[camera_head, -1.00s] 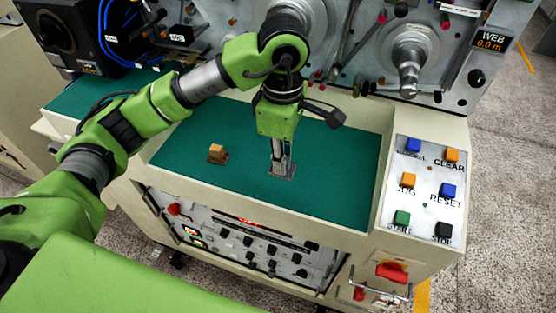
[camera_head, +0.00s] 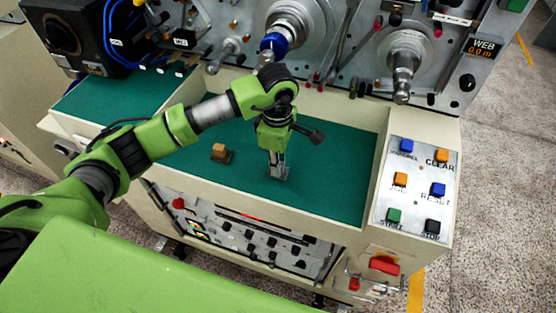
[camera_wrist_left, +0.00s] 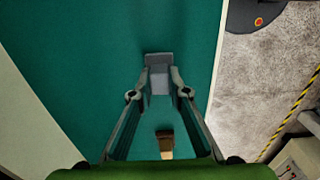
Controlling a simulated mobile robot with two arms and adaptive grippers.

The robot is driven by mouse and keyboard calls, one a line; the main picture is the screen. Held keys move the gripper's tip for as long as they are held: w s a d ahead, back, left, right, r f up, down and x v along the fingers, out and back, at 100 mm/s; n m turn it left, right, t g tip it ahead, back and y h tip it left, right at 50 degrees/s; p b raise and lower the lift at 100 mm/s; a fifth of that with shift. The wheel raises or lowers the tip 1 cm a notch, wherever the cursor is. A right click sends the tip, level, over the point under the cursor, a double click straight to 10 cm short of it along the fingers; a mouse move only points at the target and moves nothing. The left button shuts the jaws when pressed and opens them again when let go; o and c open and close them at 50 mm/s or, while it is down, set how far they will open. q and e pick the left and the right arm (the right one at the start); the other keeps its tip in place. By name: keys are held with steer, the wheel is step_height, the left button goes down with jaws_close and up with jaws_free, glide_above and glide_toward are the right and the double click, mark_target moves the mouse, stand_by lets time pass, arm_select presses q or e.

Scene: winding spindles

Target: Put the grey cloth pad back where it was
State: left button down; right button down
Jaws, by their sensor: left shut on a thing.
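My left gripper (camera_head: 278,168) points down over the green work surface (camera_head: 325,170). Its two fingers are shut on the grey cloth pad (camera_head: 279,175), a small flat piece with a raised part between the fingertips. In the left wrist view the pad (camera_wrist_left: 160,59) shows between and just beyond the fingertips (camera_wrist_left: 159,82). The pad is at or close above the green surface; I cannot tell whether it touches. My right gripper is not in view.
A small tan block on a dark base (camera_head: 220,153) stands on the green surface left of the gripper. A raised cream edge borders the surface. The button panel (camera_head: 417,190) is at right, and spindles (camera_head: 403,75) project behind. The green surface right of the gripper is clear.

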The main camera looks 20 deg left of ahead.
arm_select(q)
steer(key=shift+f, duration=0.1)
steer(key=c, duration=1.9)
jaws_free()
step_height(320, 180, up, 12)
steer(key=b, duration=0.4)
steer(key=shift+s, duration=0.1)
